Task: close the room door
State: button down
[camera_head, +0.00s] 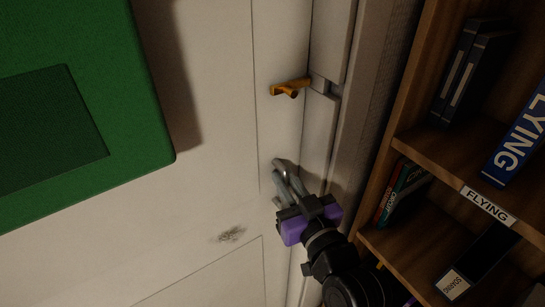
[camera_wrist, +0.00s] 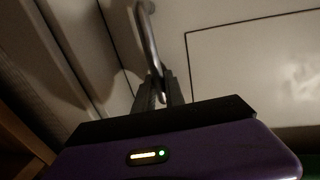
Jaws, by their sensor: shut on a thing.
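The room door (camera_head: 200,200) is a pale panelled door that fills the middle and left of the head view. Its edge lies close along the frame (camera_head: 346,120); I cannot tell if it is fully closed. A metal lever handle (camera_head: 283,167) sticks out near the door's right edge, and it also shows in the wrist view (camera_wrist: 147,35). My gripper (camera_head: 291,186), with a purple body, is shut on the handle's lever. In the wrist view my fingers (camera_wrist: 161,90) stand on both sides of the lever's end.
An orange latch (camera_head: 290,88) sits above the handle near the door edge. A green board (camera_head: 75,95) hangs on the door at upper left. A wooden bookshelf (camera_head: 405,120) with books and labels stands close at the right, beside my arm.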

jog(key=shift+m+h, duration=0.4)
jog(key=shift+h, duration=0.2)
jog(key=v, duration=0.1)
jog(key=p+v, duration=0.1)
jog(key=v, duration=0.3)
jog(key=shift+d+f, duration=0.15)
jog(key=shift+f, duration=0.2)
jog(key=shift+w, duration=0.1)
jog(key=c, duration=1.4)
grip_release()
jog(key=shift+d+r, duration=0.1)
jog(key=shift+r, duration=0.1)
jog(key=b+v, duration=0.1)
jog(key=v, duration=0.7)
jog(key=shift+f+b, duration=0.2)
jog(key=shift+b, duration=0.1)
